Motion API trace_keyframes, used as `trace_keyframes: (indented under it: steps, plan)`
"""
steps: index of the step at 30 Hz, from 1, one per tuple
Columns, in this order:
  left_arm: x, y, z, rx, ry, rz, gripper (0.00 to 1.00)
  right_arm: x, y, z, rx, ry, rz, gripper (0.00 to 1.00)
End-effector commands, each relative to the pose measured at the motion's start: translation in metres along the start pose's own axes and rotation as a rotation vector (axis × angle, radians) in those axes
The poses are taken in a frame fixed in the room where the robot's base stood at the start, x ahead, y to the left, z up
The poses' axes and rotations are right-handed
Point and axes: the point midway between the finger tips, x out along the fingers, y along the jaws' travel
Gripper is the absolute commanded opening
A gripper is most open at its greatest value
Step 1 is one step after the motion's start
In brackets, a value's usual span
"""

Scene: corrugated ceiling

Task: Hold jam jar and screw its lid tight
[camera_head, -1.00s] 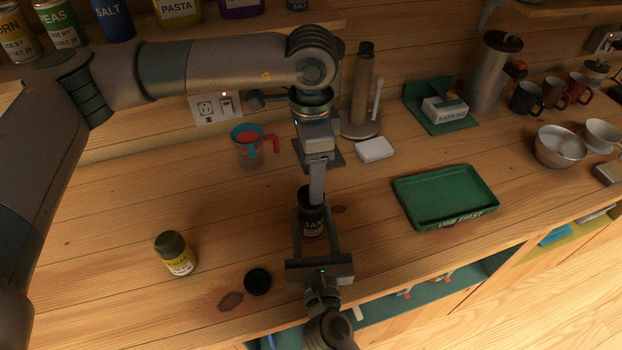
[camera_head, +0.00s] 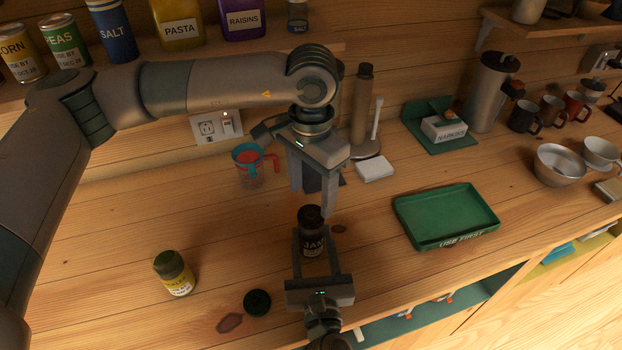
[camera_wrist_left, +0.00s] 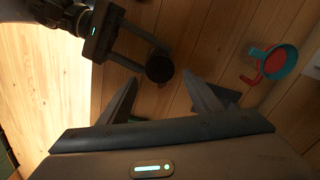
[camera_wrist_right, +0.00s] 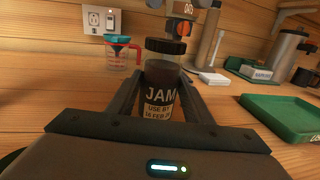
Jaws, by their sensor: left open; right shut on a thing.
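The jam jar (camera_head: 314,246) stands upright on the counter, with a dark lid (camera_head: 311,213) on its top. My right gripper (camera_head: 314,236) is shut around the jar's body from the front. In the right wrist view the jar (camera_wrist_right: 160,95) shows its JAM label between the fingers, below the dark lid (camera_wrist_right: 166,46). My left gripper (camera_head: 313,200) is open, pointing down just above the lid, and holds nothing. In the left wrist view the lid (camera_wrist_left: 160,68) shows close to the gap between the open fingertips. Whether the lid is fully tight cannot be told.
A measuring cup (camera_head: 250,165) stands behind. A green tray (camera_head: 425,238) is to the right, with a napkin holder (camera_head: 440,122) further back.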

Motion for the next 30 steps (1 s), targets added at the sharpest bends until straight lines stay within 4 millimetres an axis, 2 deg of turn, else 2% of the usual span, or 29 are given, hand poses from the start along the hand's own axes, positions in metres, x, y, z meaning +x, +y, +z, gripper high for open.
trace_keyframes:
  steps: [30]
  plan:
    - [-0.013,0.0,0.0,-1.569,0.0,0.0,0.59,0.0,0.0,0.0,0.0,0.001,0.0,0.0]
